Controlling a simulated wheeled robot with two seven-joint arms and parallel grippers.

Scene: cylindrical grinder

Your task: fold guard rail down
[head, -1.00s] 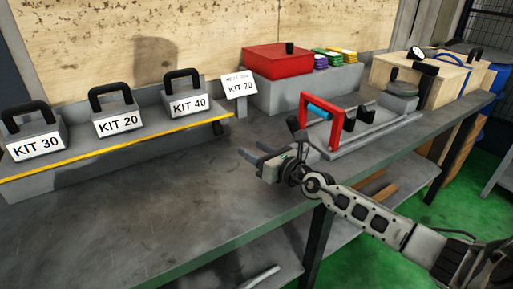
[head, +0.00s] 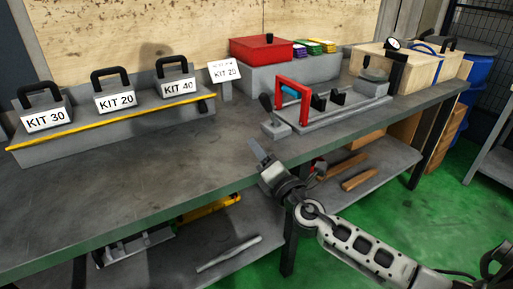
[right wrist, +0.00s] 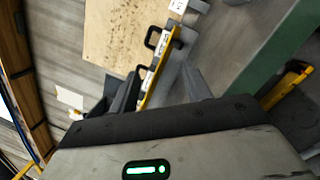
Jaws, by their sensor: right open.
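The guard rail (head: 292,100) is a red U-shaped frame with a light-blue grip on it. It stands upright at the left end of the grey grinder fixture (head: 340,108) on the bench. My right gripper (head: 257,152) is in front of the rail, near the bench's front edge, and apart from it. In the right wrist view, the right gripper's two fingers (right wrist: 160,92) are spread with nothing between them. The rail cannot be made out in the right wrist view. My left gripper is not in view.
A black-knobbed lever (head: 268,112) stands just left of the rail. Labelled kit blocks (head: 115,102) sit on a yellow-edged ledge at the left. A red box (head: 262,50) is behind the fixture. The bench top (head: 130,185) is clear at front left.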

